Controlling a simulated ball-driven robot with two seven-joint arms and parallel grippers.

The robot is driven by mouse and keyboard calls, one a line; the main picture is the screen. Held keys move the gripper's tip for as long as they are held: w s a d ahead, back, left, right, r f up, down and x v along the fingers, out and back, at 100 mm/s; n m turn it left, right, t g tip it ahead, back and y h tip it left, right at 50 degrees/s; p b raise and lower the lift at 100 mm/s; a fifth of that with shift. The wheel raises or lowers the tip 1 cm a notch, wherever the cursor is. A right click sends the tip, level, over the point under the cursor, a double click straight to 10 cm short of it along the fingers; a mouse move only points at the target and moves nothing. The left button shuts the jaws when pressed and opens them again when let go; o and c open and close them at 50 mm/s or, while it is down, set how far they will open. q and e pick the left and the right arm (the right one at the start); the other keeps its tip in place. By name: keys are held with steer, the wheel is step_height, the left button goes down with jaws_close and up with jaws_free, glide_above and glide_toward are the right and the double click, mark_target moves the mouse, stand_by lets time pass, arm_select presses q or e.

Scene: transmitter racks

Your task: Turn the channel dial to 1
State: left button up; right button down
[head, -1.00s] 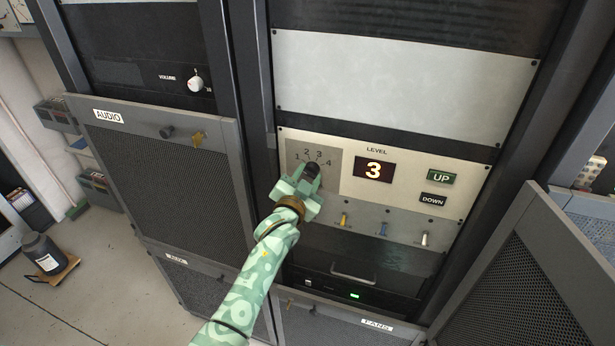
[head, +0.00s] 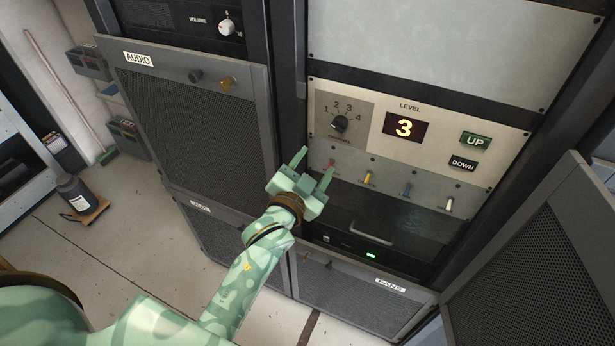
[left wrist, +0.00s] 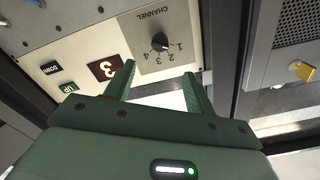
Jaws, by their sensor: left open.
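The channel dial is a black round knob (head: 340,123) on a grey plate marked 1 to 4, left of the level display. It also shows in the left wrist view (left wrist: 160,41), where a pale mark on it seems to lie toward the 1, though it is small. My left gripper (head: 316,162) is open and empty, below and left of the dial and apart from it. In the left wrist view its fingers (left wrist: 158,70) point toward the dial plate with clear space between them. My right gripper is not in view.
The level display (head: 406,128) reads 3, with UP (head: 475,140) and DOWN (head: 463,164) buttons to its right. Several coloured toggle switches (head: 368,178) line the panel below. An AUDIO mesh door (head: 200,130) stands left, and an open mesh door (head: 545,260) juts out at right.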

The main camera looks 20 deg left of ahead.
arm_select(q)
steer(key=shift+s, duration=1.55)
steer(key=s+d+f+n+g+b, duration=0.1)
steer(key=s+f+g+b, duration=0.2)
steer(key=f, duration=1)
steer(key=s+f+g+b, duration=0.2)
steer(key=s+f, duration=0.2)
steer(key=f, duration=0.9)
steer(key=s+d+f+n+g+b, duration=0.1)
steer(key=s+f+g+b, duration=0.2)
steer(key=f, duration=1)
steer(key=s+a+f+g+b, duration=0.3)
steer(key=s+f+b, duration=0.2)
steer(key=s+f, duration=0.6)
steer(key=s+a+f+g+b, duration=0.3)
steer(key=s+f+b, duration=0.3)
steer(key=s+f, duration=0.5)
steer(key=s+a+f+g+b, duration=0.2)
steer(key=s+f+b, duration=0.4)
steer(key=s+f, duration=0.5)
step_height(320, 180, down, 3)
steer(key=shift+s+a+r+g+y, duration=0.15)
steer(key=shift+a+g+y, duration=0.2)
steer(key=shift+g, duration=0.25)
